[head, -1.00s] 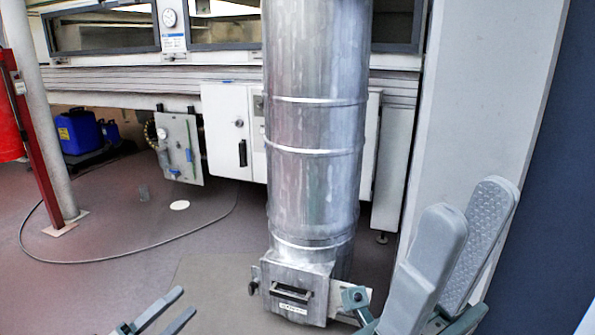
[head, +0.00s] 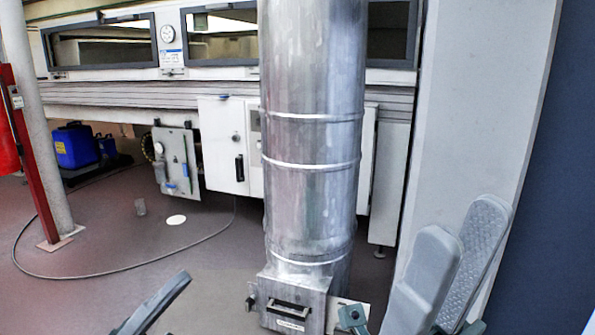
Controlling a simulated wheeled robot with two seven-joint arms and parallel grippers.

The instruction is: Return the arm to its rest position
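My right gripper (head: 464,220) is in the lower right, its two grey padded fingers pointing up and standing apart with nothing between them. It is in front of the pale wall panel, to the right of the metal duct. My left gripper (head: 178,285) is at the bottom edge, left of the duct. Only a dark finger shape shows there, seen nearly edge-on, and the rest is cut off. I see nothing held in it.
A large metal duct (head: 312,130) with a handled box (head: 292,300) at its foot stands in the middle. A red post (head: 32,160), a pale pole (head: 38,130), a blue canister (head: 76,147) and a floor cable (head: 110,272) are at left. Floor between pole and duct is mostly open.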

